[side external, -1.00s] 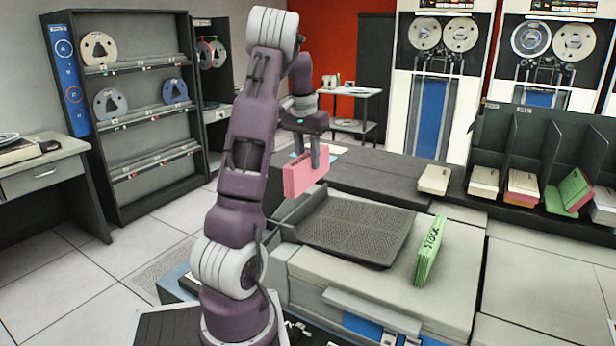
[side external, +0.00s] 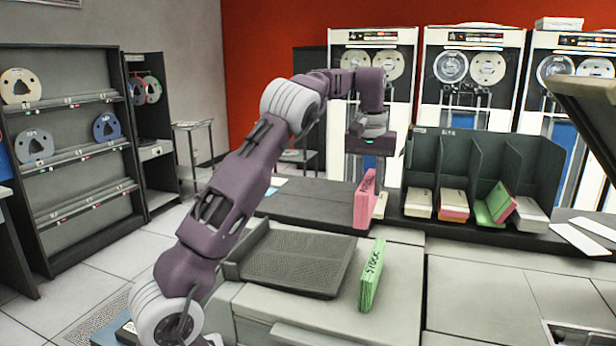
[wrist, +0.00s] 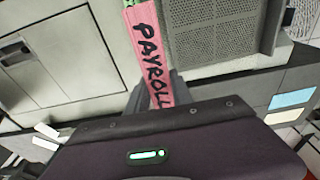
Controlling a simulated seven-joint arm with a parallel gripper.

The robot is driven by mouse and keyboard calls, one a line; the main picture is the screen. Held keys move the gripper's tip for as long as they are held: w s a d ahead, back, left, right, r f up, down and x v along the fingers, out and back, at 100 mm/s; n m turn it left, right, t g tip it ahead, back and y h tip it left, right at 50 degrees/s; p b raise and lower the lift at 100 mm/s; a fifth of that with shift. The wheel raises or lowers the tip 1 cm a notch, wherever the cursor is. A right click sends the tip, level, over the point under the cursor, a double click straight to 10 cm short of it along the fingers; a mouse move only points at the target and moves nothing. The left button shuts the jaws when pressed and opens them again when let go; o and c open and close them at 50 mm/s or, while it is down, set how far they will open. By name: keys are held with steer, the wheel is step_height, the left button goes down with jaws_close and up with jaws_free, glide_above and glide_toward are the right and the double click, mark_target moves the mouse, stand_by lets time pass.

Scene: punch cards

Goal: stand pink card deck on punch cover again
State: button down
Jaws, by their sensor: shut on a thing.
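The pink card deck (side external: 364,203) is upright in my gripper (side external: 370,168), held above the dark counter behind the punch. In the wrist view the pink deck (wrist: 150,50) shows its narrow face marked PAYROLL, between my fingers. My gripper is shut on it; the fingertips are mostly hidden. The punch cover (side external: 400,272) is the pale grey machine top in front. A green deck (side external: 372,275) marked STOCK stands upright on it. A bit of green shows beyond the pink deck at the wrist view's top edge.
A dark mesh tray (side external: 300,262) lies left of the green deck. A dark divided rack (side external: 484,170) with several card decks stands on the counter at right. The pale top right of the green deck looks clear.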

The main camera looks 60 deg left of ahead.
steer(key=w+d, duration=0.3)
steer(key=d, duration=0.4)
steer(key=w+d, duration=0.3)
steer(key=d, duration=0.4)
steer(key=shift+s+a+f, duration=0.1)
steer(key=shift+a+f, duration=0.05)
steer(key=shift+f, duration=2.6)
steer(key=shift+s+a+f, duration=0.1)
steer(key=shift+a+f, duration=0.05)
steer(key=shift+f, duration=2.6)
steer(key=shift+s+a+f, duration=0.1)
steer(key=shift+a+f, duration=0.05)
steer(key=shift+f, duration=2.6)
steer(key=c, duration=1)
jaws_free()
steer(key=shift+c, duration=0.2)
step_height(320, 180, up, 7)
steer(key=shift+s+d, duration=0.25)
steer(key=shift+d, duration=0.05)
